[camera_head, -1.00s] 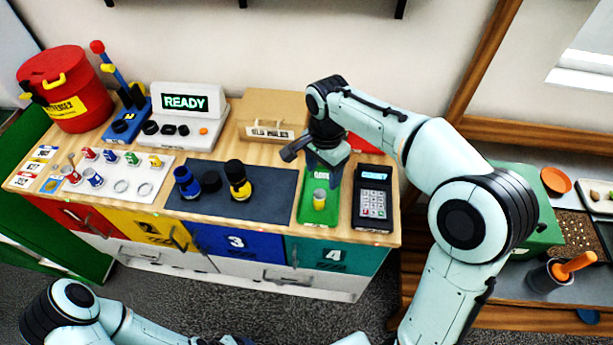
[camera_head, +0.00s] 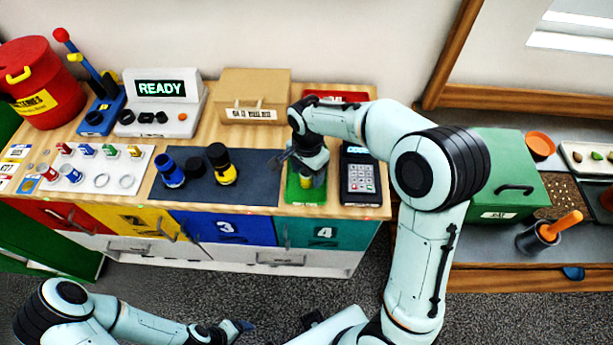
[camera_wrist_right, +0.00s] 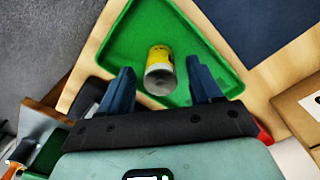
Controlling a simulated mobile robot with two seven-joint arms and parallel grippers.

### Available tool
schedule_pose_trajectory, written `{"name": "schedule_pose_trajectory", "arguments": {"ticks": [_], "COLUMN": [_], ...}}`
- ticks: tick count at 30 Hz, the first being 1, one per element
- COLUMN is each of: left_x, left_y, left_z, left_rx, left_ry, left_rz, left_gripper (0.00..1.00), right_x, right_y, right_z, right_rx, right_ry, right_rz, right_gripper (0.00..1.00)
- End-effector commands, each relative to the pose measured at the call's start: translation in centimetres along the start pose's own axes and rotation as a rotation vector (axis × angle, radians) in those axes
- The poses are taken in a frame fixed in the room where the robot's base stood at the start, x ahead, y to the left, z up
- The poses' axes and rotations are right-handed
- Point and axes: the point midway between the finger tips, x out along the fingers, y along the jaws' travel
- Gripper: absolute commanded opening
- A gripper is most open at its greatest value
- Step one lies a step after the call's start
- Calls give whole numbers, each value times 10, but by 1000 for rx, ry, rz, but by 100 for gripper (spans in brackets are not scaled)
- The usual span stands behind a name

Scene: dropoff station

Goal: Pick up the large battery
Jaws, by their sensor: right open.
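In the head view a little of the battery (camera_head: 306,183) shows in the tray (camera_head: 292,196), mostly hidden by my right gripper (camera_head: 309,172). In the right wrist view my right gripper (camera_wrist_right: 161,88) is open, with one blue finger on each side of the battery's near end and gaps between. My left gripper (camera_head: 240,327) is low at the bottom of the head view, away from the bench; its opening is unclear.
A keypad device (camera_head: 359,178) stands right of the tray. A dark mat (camera_head: 250,180) with blue and yellow-black items lies left of it. A cardboard box (camera_head: 254,95) and the READY display (camera_head: 165,88) stand behind. A green box (camera_head: 500,160) is at right.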

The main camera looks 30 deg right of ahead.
Motion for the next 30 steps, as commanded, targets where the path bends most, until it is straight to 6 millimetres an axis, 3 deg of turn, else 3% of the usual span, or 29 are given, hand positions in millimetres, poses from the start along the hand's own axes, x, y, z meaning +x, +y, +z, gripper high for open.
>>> {"name": "schedule_pose_trajectory", "arguments": {"ticks": [4, 12, 14, 18, 30], "left_x": [1, 1, 1, 1, 0], "left_y": [0, 0, 0, -1, 0], "left_z": [0, 0, 0, 0, 0], "left_rx": [0, 0, 0, 0, 0], "left_ry": [-1, -1, -1, -1, 0], "left_rz": [0, 0, 0, 0, 0], "left_gripper": [76, 76, 76, 76, 76], "right_x": [17, 20, 20, 20, 14], "right_y": [0, 0, 0, 0, -1], "right_z": [0, 0, 0, 0, 0], "right_rx": [0, 0, 0, 0, 0], "right_ry": [0, 0, 0, 0, 1], "right_rz": [1, -1, -1, -1, -3], "right_gripper": [64, 64, 48, 2, 0]}}
